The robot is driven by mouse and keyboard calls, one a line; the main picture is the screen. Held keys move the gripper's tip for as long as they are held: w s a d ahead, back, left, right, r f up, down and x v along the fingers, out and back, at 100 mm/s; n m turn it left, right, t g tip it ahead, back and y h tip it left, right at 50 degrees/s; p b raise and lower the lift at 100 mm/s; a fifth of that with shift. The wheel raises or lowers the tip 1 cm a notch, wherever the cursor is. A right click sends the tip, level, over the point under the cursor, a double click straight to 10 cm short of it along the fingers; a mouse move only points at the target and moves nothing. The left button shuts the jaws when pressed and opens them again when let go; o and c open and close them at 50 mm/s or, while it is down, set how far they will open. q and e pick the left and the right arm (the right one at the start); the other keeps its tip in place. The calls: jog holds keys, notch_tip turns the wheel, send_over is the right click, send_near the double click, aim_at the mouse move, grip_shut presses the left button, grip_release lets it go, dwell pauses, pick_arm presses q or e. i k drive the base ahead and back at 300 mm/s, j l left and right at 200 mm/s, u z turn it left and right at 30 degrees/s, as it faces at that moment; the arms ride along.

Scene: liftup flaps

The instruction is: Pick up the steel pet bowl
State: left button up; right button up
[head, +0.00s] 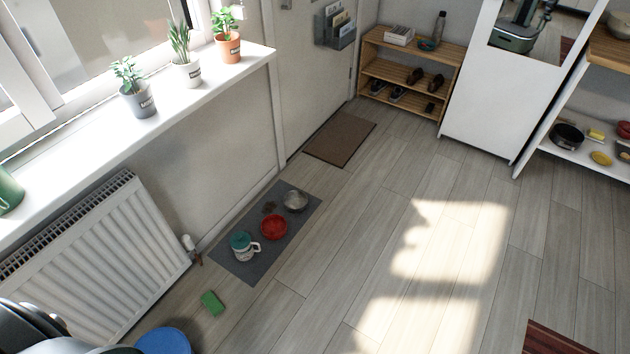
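The steel pet bowl (296,200) is a small silvery bowl at the far end of a grey mat (240,264) on the floor by the wall. A red bowl (274,227) sits on the same mat, nearer to me. A white and teal mug-like item (243,246) stands at the near end. A small dark patch (269,207) lies beside the steel bowl. Neither of my grippers shows in the head view; a dark rounded shape at the lower left corner is too cut off to identify.
A white radiator (100,262) and a windowsill (130,130) with potted plants are on the left. A green sponge-like block (212,302) and a blue round object (163,341) are on the near floor. A brown doormat (340,138) lies by the door. The floor right of the grey mat is clear.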

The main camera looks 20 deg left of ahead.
aim_at(295, 202)
jog(key=i+u, duration=0.25)
jog(key=i, duration=0.25)
jog(key=i+l+u, duration=0.15)
jog(key=i+u, duration=0.15)
jog(key=i, duration=0.15)
